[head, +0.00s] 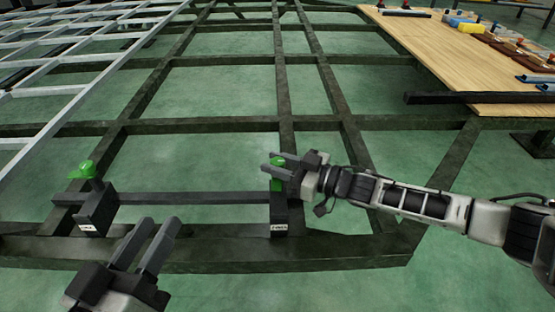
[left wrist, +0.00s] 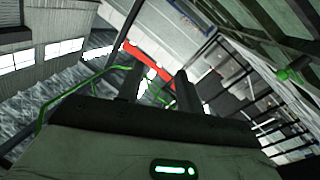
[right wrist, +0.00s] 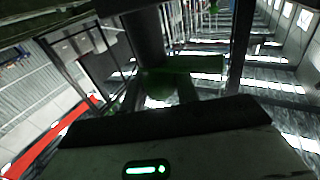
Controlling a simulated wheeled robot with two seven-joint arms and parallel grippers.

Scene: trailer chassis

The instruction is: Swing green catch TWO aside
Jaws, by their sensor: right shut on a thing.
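One green catch (head: 277,178) sits on top of a dark post (head: 279,215) with a small white label, too small to read surely. My right gripper (head: 272,165) reaches it from the right and is shut on it, hiding part of it. The catch also shows as a dim green shape between the fingers in the right wrist view (right wrist: 190,66). Another green catch (head: 84,171) stands on a labelled dark block (head: 97,208) at the left, untouched. My left gripper (head: 158,232) is open and empty, in front of the frame's near beam.
A dark bar (head: 195,198) runs between the two posts. Dark chassis beams (head: 120,248) form an open grid over a green floor. A wooden board (head: 455,65) with parts lies at the upper right, and pale rails (head: 60,125) at the upper left.

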